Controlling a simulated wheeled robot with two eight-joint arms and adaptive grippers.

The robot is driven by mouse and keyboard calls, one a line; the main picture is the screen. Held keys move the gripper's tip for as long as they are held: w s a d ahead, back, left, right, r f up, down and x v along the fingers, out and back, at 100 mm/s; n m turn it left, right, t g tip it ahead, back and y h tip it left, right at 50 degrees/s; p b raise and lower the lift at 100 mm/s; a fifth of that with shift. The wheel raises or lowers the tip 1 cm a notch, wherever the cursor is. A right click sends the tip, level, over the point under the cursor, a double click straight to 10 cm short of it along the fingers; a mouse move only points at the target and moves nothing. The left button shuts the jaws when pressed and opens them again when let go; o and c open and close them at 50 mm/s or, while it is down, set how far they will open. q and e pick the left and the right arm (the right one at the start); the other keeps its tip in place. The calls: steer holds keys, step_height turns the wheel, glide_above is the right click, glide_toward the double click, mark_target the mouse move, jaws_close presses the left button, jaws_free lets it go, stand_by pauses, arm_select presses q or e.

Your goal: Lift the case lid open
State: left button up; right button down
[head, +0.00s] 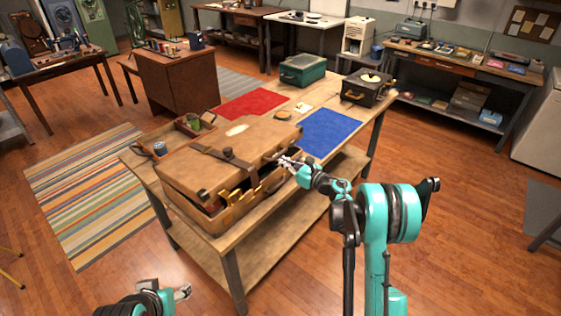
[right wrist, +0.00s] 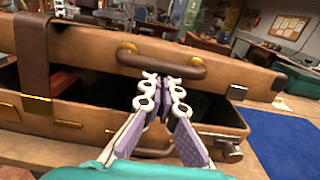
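The brown leather case (head: 222,170) lies on the wooden table. Its lid (right wrist: 235,72) is slightly raised, with a dark gap along the front. A strap (right wrist: 34,60) hangs from the lid over the gap. The lid's brown handle (right wrist: 160,60) is at the front edge. My right gripper (head: 284,163) is at the case's front right; in the right wrist view its fingertips (right wrist: 162,84) are close together at the handle's lower edge. I cannot tell whether they grip it. My left gripper (head: 184,291) is low at the bottom left, away from the case, its opening unclear.
The table also bears a small wooden tray (head: 184,133), a red mat (head: 249,104), a blue mat (head: 330,133), a green case (head: 302,72) and a record player (head: 366,90). The blue mat lies just right of the case. Floor in front of the table is clear.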

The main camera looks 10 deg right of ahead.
steer(key=shift+w+r+p, duration=0.1)
steer(key=shift+r+p, duration=0.3)
steer(key=shift+r, duration=0.65)
steer(key=shift+w+a+r+p, duration=0.15)
steer(key=shift+r+p, duration=0.2)
steer(key=shift+r, duration=0.25)
steer(key=shift+w+a+r+p, duration=0.1)
steer(key=shift+r+p, duration=0.25)
steer(key=shift+r, duration=0.25)
steer(key=shift+w+r, duration=0.1)
steer(key=shift+r, duration=0.25)
steer(key=shift+w+a+r+p, duration=0.15)
steer(key=shift+r+p, duration=0.2)
steer(key=shift+r, duration=0.1)
steer(key=shift+w+a+r+p, duration=0.1)
steer(key=shift+r+p, duration=0.25)
steer(key=shift+r, duration=0.1)
